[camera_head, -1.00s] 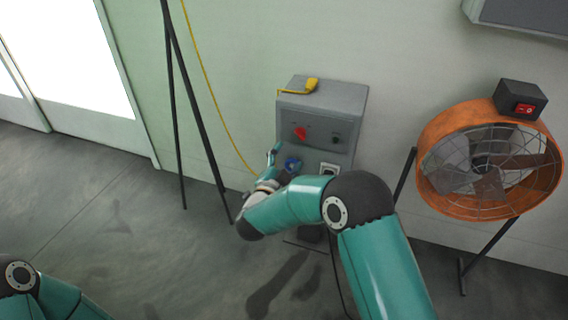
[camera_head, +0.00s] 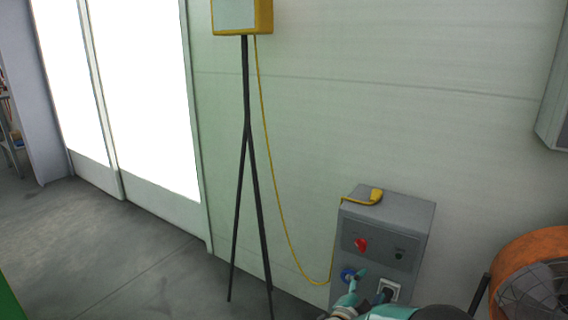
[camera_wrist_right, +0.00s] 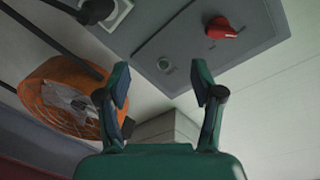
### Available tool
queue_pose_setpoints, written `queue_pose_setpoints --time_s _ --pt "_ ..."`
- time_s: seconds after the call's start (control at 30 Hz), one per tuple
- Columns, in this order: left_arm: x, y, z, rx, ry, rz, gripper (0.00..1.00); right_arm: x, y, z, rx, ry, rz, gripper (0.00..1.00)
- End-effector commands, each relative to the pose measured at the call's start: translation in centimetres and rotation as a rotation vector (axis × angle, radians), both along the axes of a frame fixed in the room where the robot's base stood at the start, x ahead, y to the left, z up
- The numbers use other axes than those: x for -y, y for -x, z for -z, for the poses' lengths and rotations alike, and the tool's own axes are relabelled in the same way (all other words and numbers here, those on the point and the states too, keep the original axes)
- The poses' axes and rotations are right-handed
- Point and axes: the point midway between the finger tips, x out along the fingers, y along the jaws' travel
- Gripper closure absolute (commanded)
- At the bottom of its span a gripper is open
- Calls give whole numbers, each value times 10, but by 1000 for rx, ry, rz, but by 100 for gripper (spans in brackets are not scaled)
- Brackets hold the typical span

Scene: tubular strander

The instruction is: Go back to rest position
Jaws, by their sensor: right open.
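The box's panel, with the red knob (camera_wrist_right: 221,28), lies beyond the fingertips. I cannot tell whether a finger touches the box. The rest of my right arm is mostly cut off at the lower edge of the head view. My left gripper is not in view.
A black plug sits in the white socket (camera_head: 390,290). The orange fan (camera_head: 530,265) stands at the right. Floor at the left (camera_head: 120,250) is clear.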

Motion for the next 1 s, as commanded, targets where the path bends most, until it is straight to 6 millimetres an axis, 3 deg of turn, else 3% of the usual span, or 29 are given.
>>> queue_pose_setpoints --time_s 0.03,0.07,0.17,0.3,0.4,0.6,0.8,0.87,0.9,1.0 --pt "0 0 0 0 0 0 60 26 11 27 -69 12 5 33" --pt "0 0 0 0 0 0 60 35 17 45 -120 13 -16 33" --pt "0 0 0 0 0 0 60 46 45 115 -334 -18 -156 33" --pt "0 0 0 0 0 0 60 21 107 198 -639 -110 -411 33" --pt "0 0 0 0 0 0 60 -9 162 239 -834 -182 -597 33" --pt "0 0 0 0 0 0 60 -65 257 269 -1107 -277 -911 33" --pt "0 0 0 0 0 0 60 -102 335 271 -1314 -328 -1177 33" --pt "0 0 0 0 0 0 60 -108 352 271 -1375 -342 -1245 33" --pt "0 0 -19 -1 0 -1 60 -107 351 251 -1371 -337 -1242 33" --pt "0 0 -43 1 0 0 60 -107 350 229 -1369 -337 -1238 33"
